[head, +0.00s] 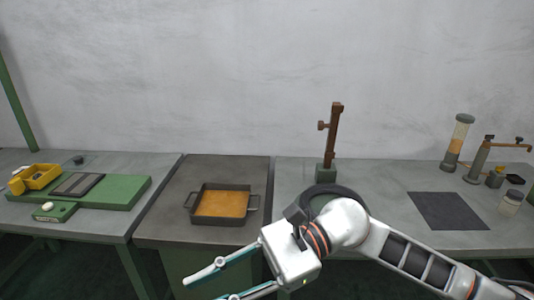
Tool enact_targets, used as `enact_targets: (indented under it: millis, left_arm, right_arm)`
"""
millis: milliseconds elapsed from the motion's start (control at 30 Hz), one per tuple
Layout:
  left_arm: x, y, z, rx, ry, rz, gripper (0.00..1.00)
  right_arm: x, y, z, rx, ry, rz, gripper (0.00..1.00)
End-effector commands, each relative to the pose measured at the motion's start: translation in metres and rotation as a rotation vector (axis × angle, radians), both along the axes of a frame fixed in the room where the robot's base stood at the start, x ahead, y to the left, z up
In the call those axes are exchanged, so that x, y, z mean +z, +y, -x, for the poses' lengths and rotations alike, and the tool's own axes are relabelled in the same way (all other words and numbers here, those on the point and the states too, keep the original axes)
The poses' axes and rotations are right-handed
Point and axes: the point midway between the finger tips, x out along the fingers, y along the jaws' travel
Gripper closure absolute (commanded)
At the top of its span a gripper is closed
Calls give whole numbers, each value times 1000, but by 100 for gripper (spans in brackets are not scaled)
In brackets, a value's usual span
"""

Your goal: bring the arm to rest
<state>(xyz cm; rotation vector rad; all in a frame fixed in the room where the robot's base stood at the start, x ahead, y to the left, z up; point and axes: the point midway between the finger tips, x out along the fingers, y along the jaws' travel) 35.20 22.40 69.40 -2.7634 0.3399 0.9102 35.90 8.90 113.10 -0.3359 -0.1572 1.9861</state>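My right arm comes in from the lower right. Its white gripper (204,290) points to the lower left, in front of the middle table's edge. One finger shows whole, and the other is partly cut off by the bottom of the picture. The two fingers are spread apart, and nothing shows between them. My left arm and gripper are not in view.
A dark pan (233,219) with an orange-brown filling sits on the middle table. The left table holds a green board (125,192) and a yellow box (42,182). A brown post (333,140), a black mat (448,211) and a glass cylinder (457,142) stand or lie on the right table.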

Motion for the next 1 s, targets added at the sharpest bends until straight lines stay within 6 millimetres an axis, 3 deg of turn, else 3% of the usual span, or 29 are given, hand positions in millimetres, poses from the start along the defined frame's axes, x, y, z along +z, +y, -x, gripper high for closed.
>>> enact_targets:
  millis: [100, 233, 333, 433, 567, 700, 833, 967, 1000]
  left_arm:
    - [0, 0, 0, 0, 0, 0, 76]
    - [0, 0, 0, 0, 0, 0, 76]
    - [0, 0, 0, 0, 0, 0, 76]
    - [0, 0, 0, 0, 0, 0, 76]
    - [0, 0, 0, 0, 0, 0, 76]
    - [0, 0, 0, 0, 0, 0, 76]
    - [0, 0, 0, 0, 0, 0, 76]
    - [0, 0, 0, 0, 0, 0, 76]
    - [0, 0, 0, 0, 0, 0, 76]
  right_arm:
    - [23, 9, -13, -117, 336, -141, 76]
    - [38, 2, -45, -238, 715, -282, 76]
    - [34, -15, -78, -326, 1018, -388, 76]
    - [14, -40, -112, -410, 1329, -497, 76]
    - [-38, -84, -149, -511, 1735, -647, 76]
    - [-117, -137, -168, -606, 2148, -823, 76]
    - [-195, -182, -161, -674, 2471, -989, 76]
    - [-270, -224, -134, -732, 2748, -1172, 76]
    - [-292, -235, -123, 736, -2773, 1208, 76]
